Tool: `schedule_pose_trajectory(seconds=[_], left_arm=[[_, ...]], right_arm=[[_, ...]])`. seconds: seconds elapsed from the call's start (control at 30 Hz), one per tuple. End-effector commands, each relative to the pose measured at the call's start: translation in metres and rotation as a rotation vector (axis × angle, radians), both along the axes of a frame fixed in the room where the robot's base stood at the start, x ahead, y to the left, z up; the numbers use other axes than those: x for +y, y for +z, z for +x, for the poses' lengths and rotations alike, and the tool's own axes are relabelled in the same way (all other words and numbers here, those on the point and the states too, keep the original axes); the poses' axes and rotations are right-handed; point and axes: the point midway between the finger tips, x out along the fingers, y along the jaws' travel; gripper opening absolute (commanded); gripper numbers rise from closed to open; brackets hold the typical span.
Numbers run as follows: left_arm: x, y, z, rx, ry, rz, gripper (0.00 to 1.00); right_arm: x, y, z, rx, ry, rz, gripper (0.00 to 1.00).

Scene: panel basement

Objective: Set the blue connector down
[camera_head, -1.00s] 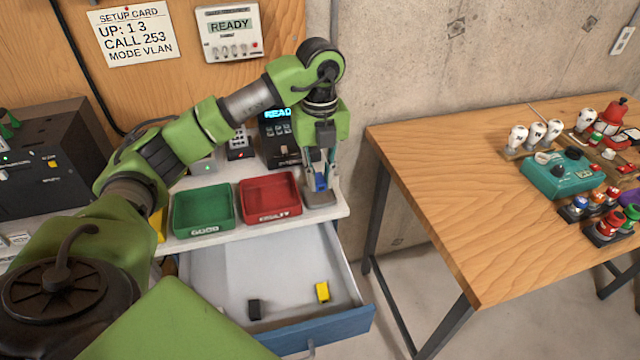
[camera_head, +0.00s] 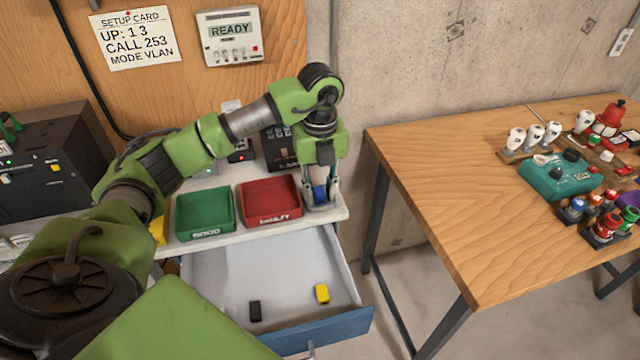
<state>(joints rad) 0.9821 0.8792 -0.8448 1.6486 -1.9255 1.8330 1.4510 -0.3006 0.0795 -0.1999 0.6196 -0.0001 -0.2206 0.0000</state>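My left gripper (camera_head: 320,196) points straight down at the right front corner of the white bench. It is shut on the blue connector (camera_head: 319,194), a small blue piece between its fingers. The connector is low, at or just above a small grey block (camera_head: 322,207) on the bench; the fingers partly hide it, and I cannot tell whether it touches the block. My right gripper is not in view.
A green tray (camera_head: 205,233) and a red tray (camera_head: 268,221) stand left of the gripper. Below is an open drawer (camera_head: 345,328) with a black connector (camera_head: 255,311) and a yellow connector (camera_head: 321,294). A wooden table (camera_head: 440,190) with several parts stands to the right.

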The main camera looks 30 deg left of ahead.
Motion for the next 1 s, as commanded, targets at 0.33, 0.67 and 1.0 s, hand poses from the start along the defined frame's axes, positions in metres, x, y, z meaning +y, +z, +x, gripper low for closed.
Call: schedule_pose_trajectory(seconds=[0.33, 0.67, 1.0], left_arm=[[-0.001, 0.054, 0.002, -0.008, -0.002, -0.002, 0.23], [0.000, 0.113, 0.001, -0.004, 0.000, 0.000, 0.23], [0.000, 0.124, 0.000, 0.000, 0.001, 0.000, 0.23]], right_arm=[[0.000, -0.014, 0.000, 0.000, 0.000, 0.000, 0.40], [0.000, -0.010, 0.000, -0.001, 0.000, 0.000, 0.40], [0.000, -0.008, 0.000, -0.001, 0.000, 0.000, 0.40]])
